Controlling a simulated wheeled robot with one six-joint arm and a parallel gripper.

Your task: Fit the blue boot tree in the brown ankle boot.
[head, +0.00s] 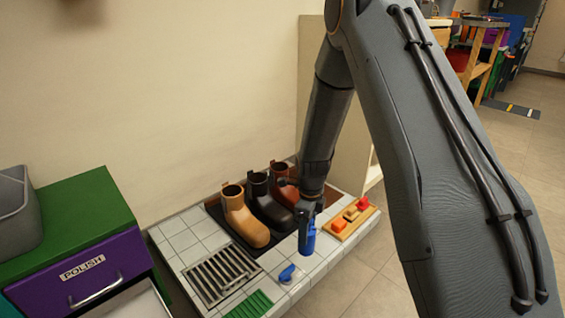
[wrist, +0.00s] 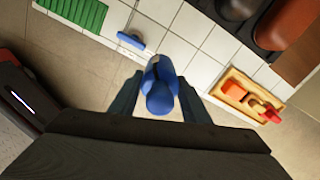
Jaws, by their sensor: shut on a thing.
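My gripper (head: 308,211) is shut on the blue boot tree (head: 307,238) and holds it upright above the front part of the tiled top. In the wrist view the blue boot tree (wrist: 160,90) sits between the two fingers of my gripper (wrist: 158,84). Three boots stand in a row behind it: a tan boot (head: 243,220) on the left, a very dark boot (head: 268,203) in the middle and a reddish-brown boot (head: 284,185) at the right, partly hidden by my arm. The tan and dark boots show open tops. The boot tree is apart from all of them.
A wooden tray (head: 340,237) with orange and red pieces lies right of the gripper. A small blue item (head: 287,273), a metal grate (head: 221,274) and a green ribbed mat (head: 249,304) lie on the tiles (head: 180,240). A purple drawer (head: 95,275) stands left; the wall is behind.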

